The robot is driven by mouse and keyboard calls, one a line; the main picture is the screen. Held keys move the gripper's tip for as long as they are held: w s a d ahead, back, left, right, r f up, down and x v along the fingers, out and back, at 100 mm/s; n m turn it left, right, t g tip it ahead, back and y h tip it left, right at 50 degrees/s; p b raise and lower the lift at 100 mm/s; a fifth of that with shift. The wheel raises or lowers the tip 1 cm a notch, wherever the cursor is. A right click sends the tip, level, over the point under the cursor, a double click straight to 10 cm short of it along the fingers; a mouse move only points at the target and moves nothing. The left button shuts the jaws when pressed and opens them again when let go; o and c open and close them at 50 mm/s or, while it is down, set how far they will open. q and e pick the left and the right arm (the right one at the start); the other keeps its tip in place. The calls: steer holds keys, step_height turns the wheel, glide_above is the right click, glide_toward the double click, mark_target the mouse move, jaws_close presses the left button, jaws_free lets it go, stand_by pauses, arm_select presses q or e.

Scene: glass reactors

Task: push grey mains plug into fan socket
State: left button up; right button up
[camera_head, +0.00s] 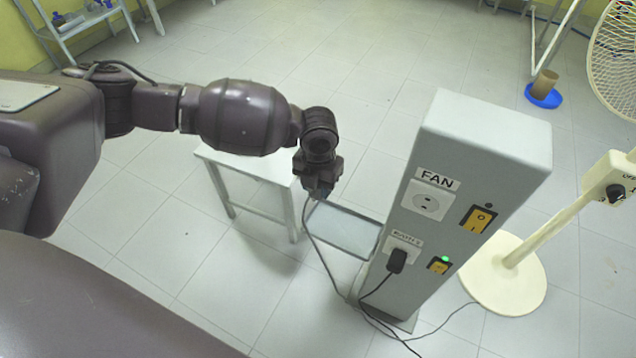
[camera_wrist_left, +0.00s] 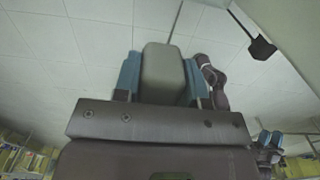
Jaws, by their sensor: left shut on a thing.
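My left gripper (camera_head: 318,190) hangs in the air left of the pillar, apart from the fan socket (camera_head: 428,201). In the left wrist view its blue fingers (camera_wrist_left: 161,78) are shut on the grey mains plug (camera_wrist_left: 163,70). The plug is mostly hidden by the gripper in the head view. A grey cable (camera_head: 314,243) hangs from it to the floor. The fan socket is an empty white plate under the FAN label on the pillar's front face. A small dark shape with bluish tips (camera_wrist_left: 270,142) at the lower right may be my right gripper; its jaws are unclear.
The grey pillar (camera_head: 487,140) also carries a yellow fan switch (camera_head: 478,219), a lower socket with a black plug (camera_head: 397,260) and a green-lit switch (camera_head: 438,267). A tray (camera_head: 345,232) and a white table (camera_head: 245,166) stand left. A cream fan base (camera_head: 505,280) stands right.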

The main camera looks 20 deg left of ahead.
arm_select(q)
steer(key=shift+d+r+p, duration=0.2)
steer(key=shift+r+p, duration=0.05)
steer(key=shift+p, duration=0.05)
steer(key=shift+s+d+r+t+p, duration=0.35)
steer(key=shift+d+t+p, duration=0.15)
steer(key=shift+t, duration=0.1)
steer(key=s+d+r+t+p, duration=0.1)
steer(key=s+d+t+p, duration=0.1)
steer(key=d+t+p, duration=0.2)
steer(key=shift+s+d+r+t, duration=0.3)
steer(key=shift+s+d+r, duration=0.1)
steer(key=shift+d, duration=0.4)
arm_select(e)
steer(key=shift+t, duration=0.5)
steer(key=r, duration=0.3)
steer(key=w+r, duration=0.1)
steer(key=r, duration=0.1)
steer(key=shift+a+r, duration=0.1)
steer(key=shift+r, duration=0.25)
